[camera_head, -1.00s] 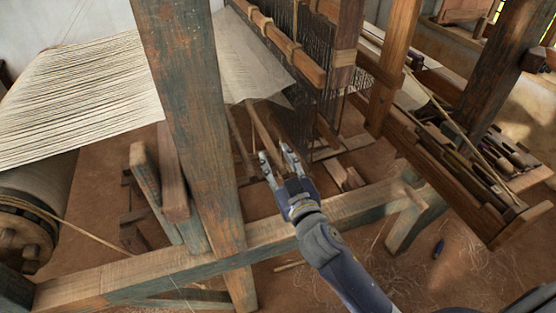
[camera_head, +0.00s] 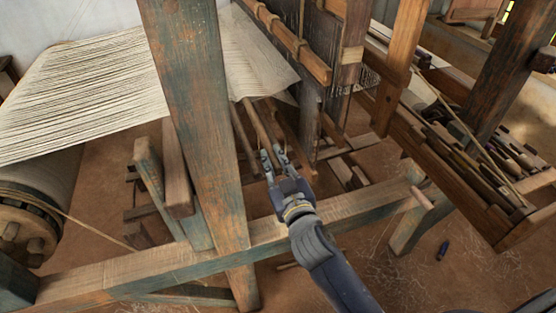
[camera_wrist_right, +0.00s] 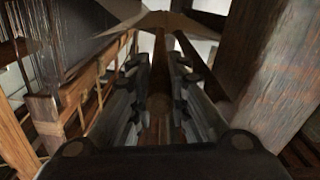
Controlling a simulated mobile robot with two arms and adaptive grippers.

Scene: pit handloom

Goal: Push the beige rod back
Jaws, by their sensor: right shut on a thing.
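A long tan-beige wooden rod (camera_head: 258,121) slopes down from below the cloth's edge to my right gripper (camera_head: 271,157). My right gripper is shut on this rod, with a finger on each side. In the right wrist view, the rod (camera_wrist_right: 160,85) runs lengthwise between the fingers (camera_wrist_right: 160,108) and away under the cloth. Its near end is hidden by the gripper in the head view. My left gripper is not in view.
A thick worn post (camera_head: 200,120) stands close left of my right gripper. A long beam (camera_head: 150,268) crosses in front, with a short peg (camera_head: 422,198) on it. Heddles and a wooden batten (camera_head: 290,45) hang above. Dark treadle bars (camera_head: 242,135) lie beside the rod.

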